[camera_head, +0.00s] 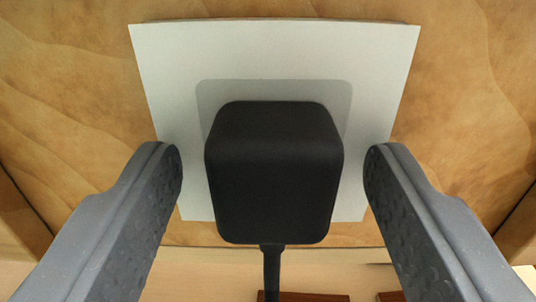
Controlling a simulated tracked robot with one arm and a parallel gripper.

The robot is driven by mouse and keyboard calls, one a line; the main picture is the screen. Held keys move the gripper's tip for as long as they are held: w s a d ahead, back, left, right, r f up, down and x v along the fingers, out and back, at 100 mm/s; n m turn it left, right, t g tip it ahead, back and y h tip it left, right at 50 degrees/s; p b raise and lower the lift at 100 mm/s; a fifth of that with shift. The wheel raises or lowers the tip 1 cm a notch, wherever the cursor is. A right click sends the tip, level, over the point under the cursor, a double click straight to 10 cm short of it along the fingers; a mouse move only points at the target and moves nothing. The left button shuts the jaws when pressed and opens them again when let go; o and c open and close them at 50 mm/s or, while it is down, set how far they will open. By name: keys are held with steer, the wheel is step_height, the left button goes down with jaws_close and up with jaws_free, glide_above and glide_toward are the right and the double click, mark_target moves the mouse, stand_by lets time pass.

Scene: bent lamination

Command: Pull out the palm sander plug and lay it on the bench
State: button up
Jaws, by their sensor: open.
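A black block-shaped plug (273,172) sits against a white square wall plate (270,50) in the middle of the view. Its black cord (271,272) hangs from its lower end. The plug hides the socket behind it. My gripper (273,165) is open, with one grey finger on each side of the plug. Gaps show between both fingers and the plug's sides, so neither finger appears to touch it. The sander itself is not in view.
A tan, wood-patterned panel (65,95) surrounds the plate. Below it runs a pale surface (205,275), with reddish-brown pieces (312,297) at the bottom edge. Brown edges border the panel at far left and right.

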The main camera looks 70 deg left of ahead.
stand_by(0.5)
jaws_close()
steer(key=shift+d, duration=0.15)
steer(key=shift+b+v, duration=0.65)
steer(key=shift+v, duration=2.2)
